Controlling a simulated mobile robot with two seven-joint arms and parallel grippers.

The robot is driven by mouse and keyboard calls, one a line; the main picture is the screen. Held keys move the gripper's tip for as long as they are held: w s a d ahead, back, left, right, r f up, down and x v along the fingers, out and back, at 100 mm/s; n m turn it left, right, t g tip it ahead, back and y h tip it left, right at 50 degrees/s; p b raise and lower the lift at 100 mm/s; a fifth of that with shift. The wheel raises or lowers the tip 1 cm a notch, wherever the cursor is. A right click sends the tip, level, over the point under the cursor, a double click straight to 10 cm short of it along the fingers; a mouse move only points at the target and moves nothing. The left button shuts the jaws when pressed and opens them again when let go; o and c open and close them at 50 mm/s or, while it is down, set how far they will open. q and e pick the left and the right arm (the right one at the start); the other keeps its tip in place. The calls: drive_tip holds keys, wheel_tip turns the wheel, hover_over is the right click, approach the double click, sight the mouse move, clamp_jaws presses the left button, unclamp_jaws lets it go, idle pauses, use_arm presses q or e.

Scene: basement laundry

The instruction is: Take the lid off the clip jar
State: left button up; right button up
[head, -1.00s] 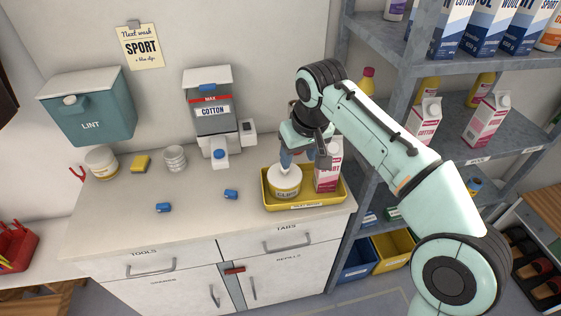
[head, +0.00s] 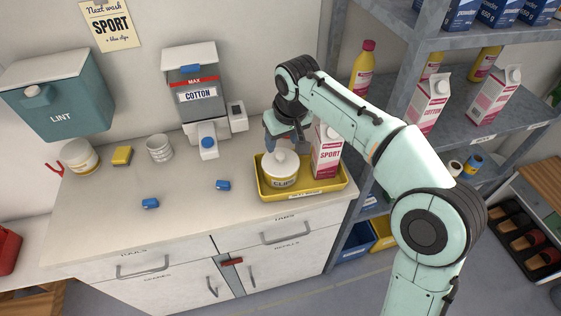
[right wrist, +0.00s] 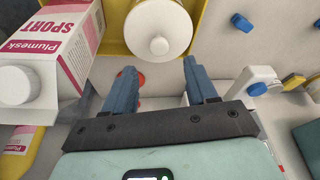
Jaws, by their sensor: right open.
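The clip jar (head: 283,182), white with a "CLIPS" label, stands in a yellow tray (head: 318,193) on the counter. Its white lid (head: 279,161) with a round knob sits on top. My right gripper (head: 284,139) is just behind and above the lid, partly hidden by my own wrist. In the right wrist view the gripper (right wrist: 160,66) is open and empty, its two blue fingers apart, with the lid knob (right wrist: 159,45) beyond the gap between the tips. The fingers look clear of the knob. My left gripper is not in view.
A pink-and-white SPORT carton (head: 326,152) stands in the tray close right of the jar. Two blue clips (head: 223,185) lie on the clear counter front. A metal shelf (head: 470,130) is at the right.

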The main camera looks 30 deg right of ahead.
sight(281, 154)
drive_tip(key=x, duration=0.3)
drive_tip(key=s+b+x, duration=0.1)
drive_tip(key=shift+w+f, duration=0.15)
drive_tip(key=shift+f, duration=0.3)
drive_tip(key=shift+w+f, duration=0.1)
drive_tip(key=shift+f, duration=0.15)
clamp_jaws()
